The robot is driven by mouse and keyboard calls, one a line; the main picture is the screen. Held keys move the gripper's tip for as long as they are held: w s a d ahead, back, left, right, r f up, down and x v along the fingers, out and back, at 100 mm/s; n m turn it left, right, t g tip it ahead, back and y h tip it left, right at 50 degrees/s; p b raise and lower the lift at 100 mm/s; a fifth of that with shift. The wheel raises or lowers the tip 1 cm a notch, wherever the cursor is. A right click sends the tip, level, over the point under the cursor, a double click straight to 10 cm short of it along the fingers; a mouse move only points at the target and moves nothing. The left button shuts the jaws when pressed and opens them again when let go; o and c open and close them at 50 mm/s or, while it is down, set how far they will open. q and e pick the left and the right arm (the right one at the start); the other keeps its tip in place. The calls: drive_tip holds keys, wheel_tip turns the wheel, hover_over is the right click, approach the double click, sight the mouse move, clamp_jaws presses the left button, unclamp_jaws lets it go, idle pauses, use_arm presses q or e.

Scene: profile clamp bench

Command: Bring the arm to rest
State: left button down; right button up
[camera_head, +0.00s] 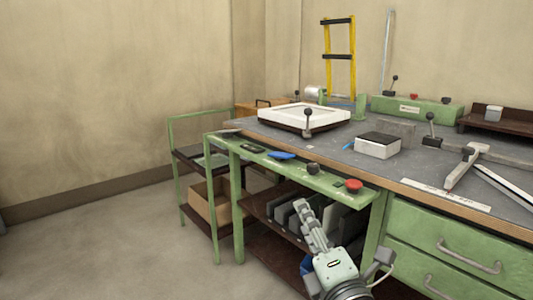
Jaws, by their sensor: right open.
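My right gripper (312,225) is at the bottom centre of the head view, with its pale body below and grey fingers pointing up and to the left. It is open, and I see nothing held in it. It appears in front of the lower shelf of the green workbench (330,178), below the bench's front ledge. No contact with the bench is visible. My left gripper is not in view.
On the bench are a white framed plate (303,116), a white block (377,148), a grey clamp (466,160) and a green fixture (418,108). A red button (354,185) sits on the front ledge. A cart (199,160) stands left. The floor at left is clear.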

drive_tip(key=s+d+f+m+g+h, duration=0.2)
drive_tip(key=d+f+m+g+h, duration=0.6)
drive_tip(key=d+f, duration=0.95)
drive_tip(key=s+d+f+m+g+h, duration=0.1)
drive_tip(key=s+d+f+m+g, duration=0.6)
drive_tip(key=s+d+f+m, duration=0.85)
drive_tip(key=s+a+f+y, duration=0.1)
drive_tip(key=s+a+f, duration=0.2)
drive_tip(key=a, duration=0.4)
drive_tip(key=s+a+f+y, duration=0.2)
drive_tip(key=s+a+f, duration=0.1)
drive_tip(key=a+f, duration=0.3)
drive_tip(key=shift+s+a+f+n+g, duration=0.25)
drive_tip(key=shift+s+a+n+g, duration=0.05)
drive_tip(key=shift+a+n, duration=0.1)
